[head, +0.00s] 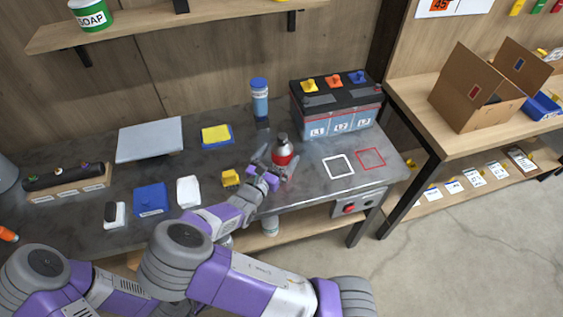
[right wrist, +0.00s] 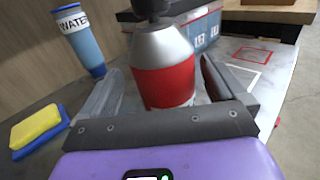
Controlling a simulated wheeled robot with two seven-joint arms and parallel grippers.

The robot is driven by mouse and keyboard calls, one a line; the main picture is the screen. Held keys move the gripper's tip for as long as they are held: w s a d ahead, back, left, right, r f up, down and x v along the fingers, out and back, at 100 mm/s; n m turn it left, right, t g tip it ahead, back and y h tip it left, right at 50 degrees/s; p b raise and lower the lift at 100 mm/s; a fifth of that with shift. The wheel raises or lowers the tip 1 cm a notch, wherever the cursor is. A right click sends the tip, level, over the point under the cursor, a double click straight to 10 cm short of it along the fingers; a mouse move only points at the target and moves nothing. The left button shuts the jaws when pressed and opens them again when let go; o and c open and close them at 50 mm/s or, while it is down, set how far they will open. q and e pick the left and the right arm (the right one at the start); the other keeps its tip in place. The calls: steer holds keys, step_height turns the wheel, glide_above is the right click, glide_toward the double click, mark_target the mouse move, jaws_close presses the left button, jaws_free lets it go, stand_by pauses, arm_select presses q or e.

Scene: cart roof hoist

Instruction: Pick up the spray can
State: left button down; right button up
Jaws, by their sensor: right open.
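The spray can (head: 283,151) has a red body, a silver shoulder and a dark cap. It stands upright on the dark workbench (head: 240,170), in front of the battery. My right gripper (head: 276,169) is open, with its fingers on either side of the can. In the right wrist view the red band of the can (right wrist: 165,84) shows between the two open fingers (right wrist: 165,92), with small gaps visible at the sides. The lower end of the can is hidden by the gripper. My left gripper is not seen in either view.
A large battery (head: 338,119) marked L1, L2, L3 stands behind the can. A blue water bottle (head: 260,101) is at the back left. A yellow block (head: 231,178) lies left of the gripper. White (head: 339,167) and red (head: 370,158) square outlines mark clear bench space at right.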

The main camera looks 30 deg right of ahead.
steer(key=x, duration=0.2)
steer(key=b+x, duration=0.1)
steer(key=shift+d+r, duration=0.1)
steer(key=shift+d, duration=0.4)
steer(key=c, duration=1.3)
step_height(320, 180, up, 10)
steer(key=p, duration=0.4)
steer(key=shift+s, duration=0.1)
